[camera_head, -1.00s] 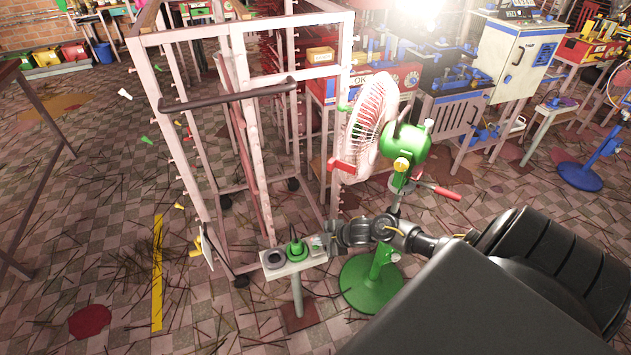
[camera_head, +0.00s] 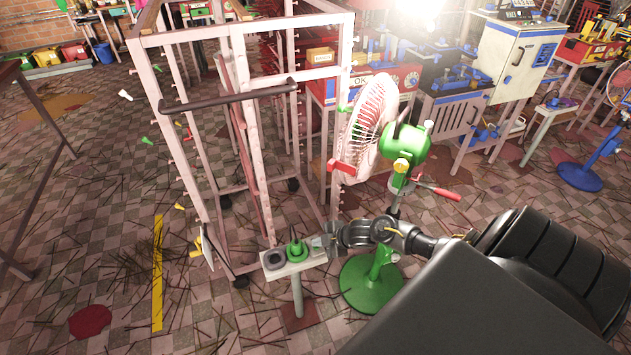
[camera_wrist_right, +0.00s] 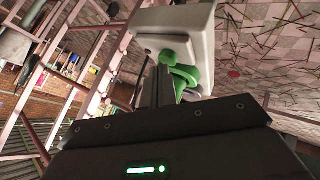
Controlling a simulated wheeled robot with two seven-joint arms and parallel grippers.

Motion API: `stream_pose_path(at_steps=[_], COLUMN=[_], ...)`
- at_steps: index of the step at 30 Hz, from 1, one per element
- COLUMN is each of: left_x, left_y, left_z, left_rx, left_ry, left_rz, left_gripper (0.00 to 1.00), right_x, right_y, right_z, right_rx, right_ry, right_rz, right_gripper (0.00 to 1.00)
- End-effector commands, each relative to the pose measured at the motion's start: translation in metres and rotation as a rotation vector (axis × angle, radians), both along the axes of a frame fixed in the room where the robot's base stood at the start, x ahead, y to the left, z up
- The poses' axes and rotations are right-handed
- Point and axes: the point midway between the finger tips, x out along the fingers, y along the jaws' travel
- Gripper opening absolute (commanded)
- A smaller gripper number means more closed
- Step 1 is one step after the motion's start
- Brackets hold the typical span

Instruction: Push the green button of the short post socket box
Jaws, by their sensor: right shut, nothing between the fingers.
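The short post socket box (camera_head: 270,272) is a small pale box on a thin post, low in the centre of the head view. A green part (camera_head: 297,249) stands up from the middle of its top, beside a dark round socket (camera_head: 274,258). My right gripper (camera_head: 322,242) is shut and empty at the right end of the box top. In the right wrist view the box (camera_wrist_right: 195,28) is just past my fingers (camera_wrist_right: 158,86), with green rounded parts (camera_wrist_right: 185,76) close beside them. The fingertips cover part of the box's right end, so contact is unclear. My left gripper is out of view.
A green-based fan (camera_head: 368,290) stands just right of the box, behind my right forearm. A pale rack frame (camera_head: 210,215) stands behind and left. Sticks litter the tiled floor.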

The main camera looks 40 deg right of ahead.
Motion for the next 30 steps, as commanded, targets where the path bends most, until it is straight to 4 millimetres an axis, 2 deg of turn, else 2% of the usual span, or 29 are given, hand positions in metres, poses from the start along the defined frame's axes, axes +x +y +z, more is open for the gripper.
stream_pose_path(at_steps=[11, 27, 30], left_x=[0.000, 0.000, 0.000], left_y=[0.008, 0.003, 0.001], left_z=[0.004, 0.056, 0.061], left_rx=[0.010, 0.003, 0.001], left_ry=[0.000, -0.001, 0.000], left_rz=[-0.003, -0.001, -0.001], left_gripper=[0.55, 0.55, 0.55], right_x=[0.000, 0.000, 0.000], right_y=[0.000, 0.000, 0.000], right_z=[0.004, 0.058, 0.063], right_rx=[0.000, -0.001, -0.001], right_ry=[-0.001, -0.001, -0.001], right_rz=[-0.001, 0.000, 0.000], right_gripper=[0.00, 0.00, 0.00])
